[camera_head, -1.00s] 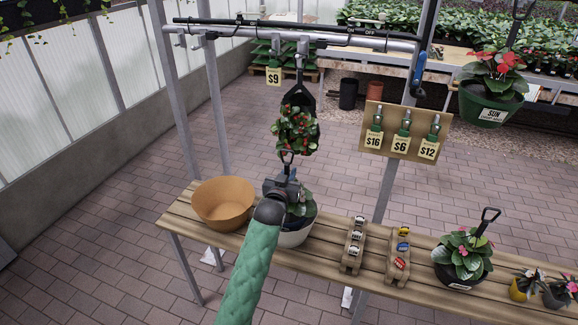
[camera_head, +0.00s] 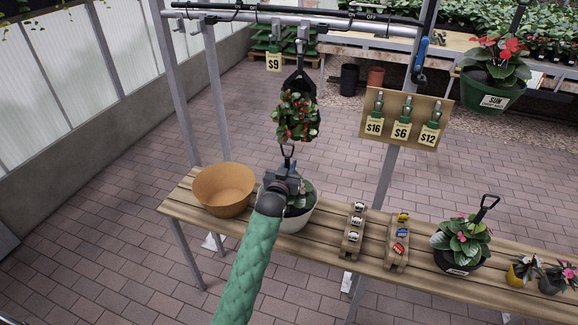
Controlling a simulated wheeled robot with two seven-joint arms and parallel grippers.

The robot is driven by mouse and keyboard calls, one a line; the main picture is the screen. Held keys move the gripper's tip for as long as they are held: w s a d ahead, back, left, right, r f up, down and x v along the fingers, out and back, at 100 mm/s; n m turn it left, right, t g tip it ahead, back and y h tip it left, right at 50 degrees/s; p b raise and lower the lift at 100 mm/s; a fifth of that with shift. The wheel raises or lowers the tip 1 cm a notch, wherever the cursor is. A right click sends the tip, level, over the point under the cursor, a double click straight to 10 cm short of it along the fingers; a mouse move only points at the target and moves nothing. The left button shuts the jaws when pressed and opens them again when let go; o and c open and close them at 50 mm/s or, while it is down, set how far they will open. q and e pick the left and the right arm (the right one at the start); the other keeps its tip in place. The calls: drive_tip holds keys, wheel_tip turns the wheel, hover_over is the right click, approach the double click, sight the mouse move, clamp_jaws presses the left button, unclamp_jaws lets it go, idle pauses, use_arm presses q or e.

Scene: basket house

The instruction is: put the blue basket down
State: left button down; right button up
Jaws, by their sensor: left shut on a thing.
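I see no clearly blue basket. My left gripper (camera_head: 286,181) is shut at the black hanger (camera_head: 288,155) over a pale, whitish hanging pot (camera_head: 296,221) with a green leafy plant (camera_head: 302,197). The hanger's hook sticks up above the jaws. My gripper and green-sleeved forearm hide the pot's left part and much of the plant. The pot looks upright at the wooden table (camera_head: 328,244), just right of the orange-brown bowl (camera_head: 223,190). I cannot tell whether its base touches the planks. My right gripper does not show.
A red-flowered hanging plant (camera_head: 297,117) hangs from the rail (camera_head: 330,27) just behind my gripper. Two wooden holders (camera_head: 353,231) with small items stand to the right. A black flower pot (camera_head: 459,262) stands farther right. Bare planks lie between pot and holders.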

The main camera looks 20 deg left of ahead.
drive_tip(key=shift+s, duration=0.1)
use_arm(q)
drive_tip(key=c, duration=1.7)
unclamp_jaws()
drive_tip(key=shift+f, duration=0.1)
drive_tip(key=o, duration=0.3)
drive_tip(key=shift+r, duration=0.55)
drive_tip(key=shift+s, duration=0.65)
drive_tip(key=s+b, duration=0.1)
drive_tip(key=s, duration=0.3)
drive_tip(key=shift+s+f+b, duration=0.1)
drive_tip(key=shift+s+b, duration=0.25)
drive_tip(key=s+b, duration=0.1)
drive_tip(key=s, duration=0.5)
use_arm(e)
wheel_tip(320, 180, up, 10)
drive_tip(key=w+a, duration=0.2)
